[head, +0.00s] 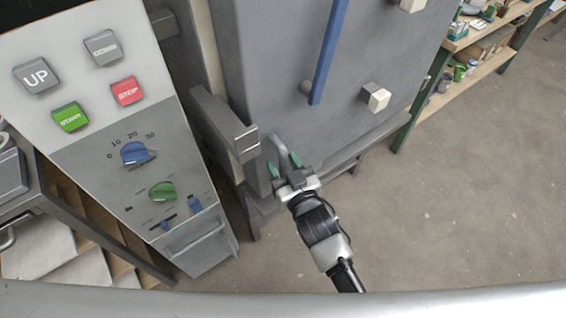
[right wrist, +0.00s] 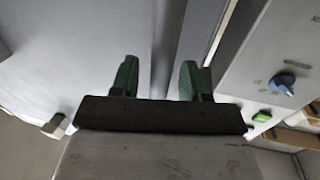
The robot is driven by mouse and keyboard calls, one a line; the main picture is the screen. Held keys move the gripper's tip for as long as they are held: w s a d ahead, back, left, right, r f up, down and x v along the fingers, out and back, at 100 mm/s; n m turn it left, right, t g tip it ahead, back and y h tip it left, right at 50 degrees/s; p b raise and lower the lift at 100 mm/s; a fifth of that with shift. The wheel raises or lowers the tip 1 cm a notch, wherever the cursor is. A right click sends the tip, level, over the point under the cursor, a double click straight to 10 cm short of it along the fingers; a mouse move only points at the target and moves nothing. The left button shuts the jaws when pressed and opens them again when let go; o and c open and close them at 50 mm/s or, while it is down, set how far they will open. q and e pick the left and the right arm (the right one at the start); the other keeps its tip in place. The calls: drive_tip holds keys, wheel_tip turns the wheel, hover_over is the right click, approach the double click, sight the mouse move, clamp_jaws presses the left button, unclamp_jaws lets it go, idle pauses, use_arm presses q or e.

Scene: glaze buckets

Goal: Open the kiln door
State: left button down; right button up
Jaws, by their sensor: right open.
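The kiln door (head: 275,60) is the large grey panel in the upper middle of the head view. A long blue bar (head: 330,50) runs down its face. A curved grey handle (head: 277,146) is near its lower left edge. My right gripper (head: 284,164) is open, its green fingertips at the handle's lower end. The right wrist view shows both fingers, with a grey upright strip (right wrist: 160,70) beyond the space between them. I cannot tell whether the fingers touch the handle. My left gripper is not in view.
A control panel (head: 130,190) with buttons and knobs stands left of the kiln. A grey bracket (head: 225,122) juts out beside the door's left edge. Pale-ended blocks (head: 376,97) stick out from the door. Shelves (head: 478,60) stand at right; the floor (head: 470,190) before them is clear.

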drive_tip(key=shift+w, duration=0.15)
clamp_jaws()
idle(0.4)
